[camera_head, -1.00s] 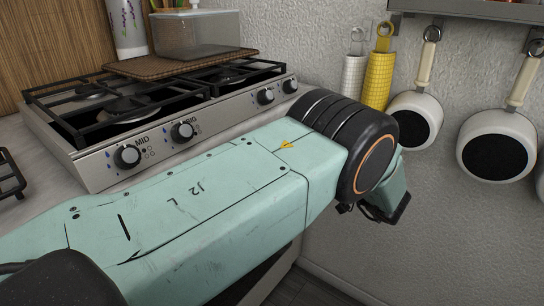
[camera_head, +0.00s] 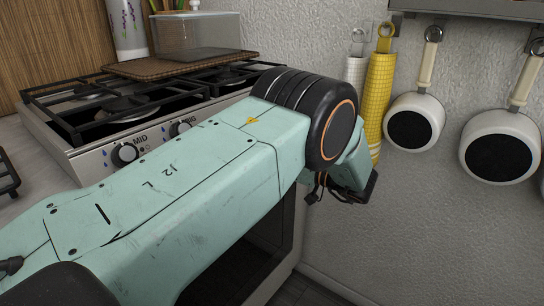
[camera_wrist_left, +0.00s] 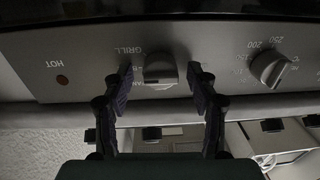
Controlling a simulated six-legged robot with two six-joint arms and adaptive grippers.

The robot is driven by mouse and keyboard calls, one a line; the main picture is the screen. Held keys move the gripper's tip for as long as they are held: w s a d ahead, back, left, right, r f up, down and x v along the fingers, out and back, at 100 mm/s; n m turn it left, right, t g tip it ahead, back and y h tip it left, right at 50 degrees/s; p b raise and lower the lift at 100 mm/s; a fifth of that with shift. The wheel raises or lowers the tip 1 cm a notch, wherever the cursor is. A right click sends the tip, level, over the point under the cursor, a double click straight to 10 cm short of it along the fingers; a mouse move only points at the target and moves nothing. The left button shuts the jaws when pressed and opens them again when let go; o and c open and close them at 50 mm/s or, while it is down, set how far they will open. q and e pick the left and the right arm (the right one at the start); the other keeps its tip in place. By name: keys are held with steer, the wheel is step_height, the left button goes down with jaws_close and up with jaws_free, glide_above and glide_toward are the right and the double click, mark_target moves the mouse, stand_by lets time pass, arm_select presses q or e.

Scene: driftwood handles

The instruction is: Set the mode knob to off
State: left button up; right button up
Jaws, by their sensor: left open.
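The mode knob (camera_wrist_left: 160,70), a grey knob with GRILL printed beside it, is on the metal panel in the left wrist view. The lettering appears upside down there. My left gripper (camera_wrist_left: 160,78) is open, with one dark finger on each side of this knob. I cannot tell whether the fingers touch it. In the head view my left arm crosses in front of the stove and hides the mode knob and the fingers. My right gripper is in neither view.
A temperature knob (camera_wrist_left: 270,68) sits right of the mode knob, and a red HOT lamp (camera_wrist_left: 62,80) to its left. The cooktop (camera_head: 150,100) has front burner knobs, one (camera_head: 124,153) clearly visible. Pans (camera_head: 414,122) and a yellow cloth (camera_head: 379,95) hang on the wall.

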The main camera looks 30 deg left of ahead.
arm_select(q)
steer(key=shift+c, duration=0.4)
steer(key=c, duration=1.1)
steer(key=shift+o, duration=0.2)
steer(key=shift+n, duration=0.3)
steer(key=n, duration=0.8)
steer(key=n+t+p, duration=0.1)
steer(key=n, duration=0.7)
steer(key=shift+s+n+h, duration=0.1)
steer(key=shift+n+h, duration=0.2)
steer(key=shift+n, duration=0.1)
steer(key=o, duration=1.1)
